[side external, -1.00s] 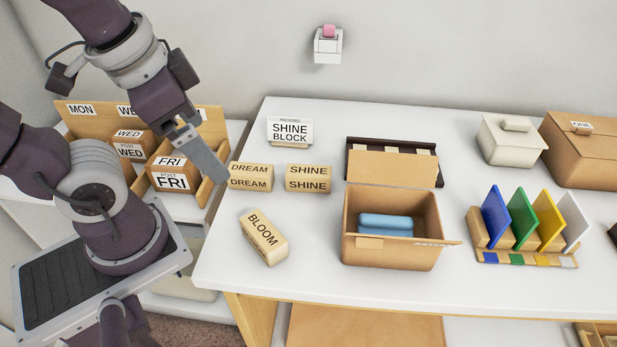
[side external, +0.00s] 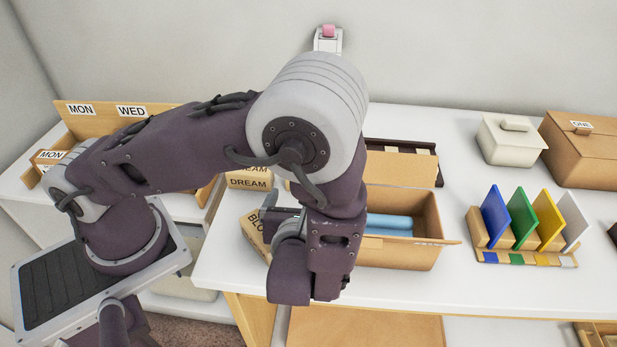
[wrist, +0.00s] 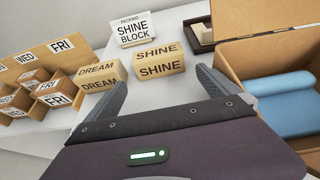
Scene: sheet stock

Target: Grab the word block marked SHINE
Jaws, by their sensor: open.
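The SHINE block (wrist: 159,61) is a pale wooden block with black lettering, standing on the white table in the wrist view. In the side view my arm hides it. My gripper (wrist: 163,94) is open and empty, with its two fingers apart, pointing toward the SHINE block from a short distance. The DREAM block (wrist: 99,77) stands left of the SHINE block, beyond the left fingertip; part of it also shows in the side view (side external: 249,180). A sign reading SHINE BLOCK (wrist: 131,30) stands behind.
The BLOOM block (side external: 254,234) is partly hidden by my arm. An open cardboard box (side external: 412,256) holding blue rolls (wrist: 286,104) stands right of my gripper. Coloured panels (side external: 524,220) stand farther right. A wooden day organiser (wrist: 42,66) is at left.

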